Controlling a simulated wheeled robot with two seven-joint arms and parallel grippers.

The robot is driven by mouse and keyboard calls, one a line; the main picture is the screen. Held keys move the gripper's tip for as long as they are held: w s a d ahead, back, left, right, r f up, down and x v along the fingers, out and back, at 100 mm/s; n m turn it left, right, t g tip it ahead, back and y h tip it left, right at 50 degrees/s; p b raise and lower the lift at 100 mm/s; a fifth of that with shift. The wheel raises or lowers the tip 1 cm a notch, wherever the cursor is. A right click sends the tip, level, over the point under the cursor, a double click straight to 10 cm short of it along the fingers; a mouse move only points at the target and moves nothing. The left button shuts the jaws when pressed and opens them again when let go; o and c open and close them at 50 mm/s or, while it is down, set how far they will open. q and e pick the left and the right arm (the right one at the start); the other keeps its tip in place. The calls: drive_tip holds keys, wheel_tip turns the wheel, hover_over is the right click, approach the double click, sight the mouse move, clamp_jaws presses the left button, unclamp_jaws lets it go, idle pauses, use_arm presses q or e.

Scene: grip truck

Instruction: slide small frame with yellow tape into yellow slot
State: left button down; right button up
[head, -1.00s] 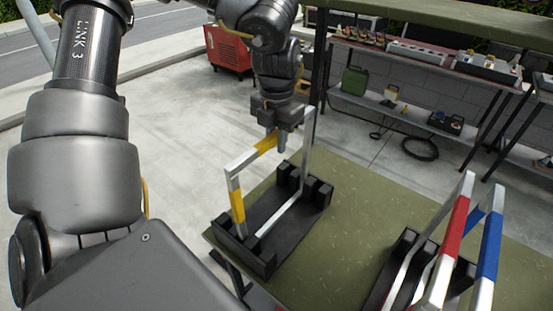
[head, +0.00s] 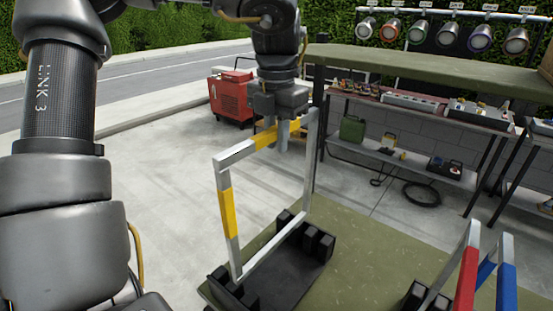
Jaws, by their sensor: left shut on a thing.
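The small silver frame with yellow tape (head: 228,212) stands upright over the black slotted rack (head: 292,272). It has yellow bands on its left post and top bar. My left gripper (head: 277,136) points down and is shut on the top bar at the yellow tape. The frame's lower bar shows between the rack's end blocks. I cannot tell whether it hangs just above the rack or sits in a slot. No slot with yellow marking can be made out. My right gripper is not in view.
A second black rack (head: 413,297) at lower right has frames with red tape (head: 466,280) and blue tape (head: 507,288). Both racks are on a green surface (head: 350,245). A shelf bench (head: 400,170) and red machine (head: 231,97) stand behind.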

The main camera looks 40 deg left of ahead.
use_arm(q)
drive_tip(key=shift+r+p, duration=0.7)
drive_tip(key=shift+r, duration=1.75)
wheel_tip(320, 180, up, 11)
drive_tip(key=p, duration=1.1)
drive_tip(key=shift+p, duration=0.3)
drive_tip(key=shift+s, duration=0.1)
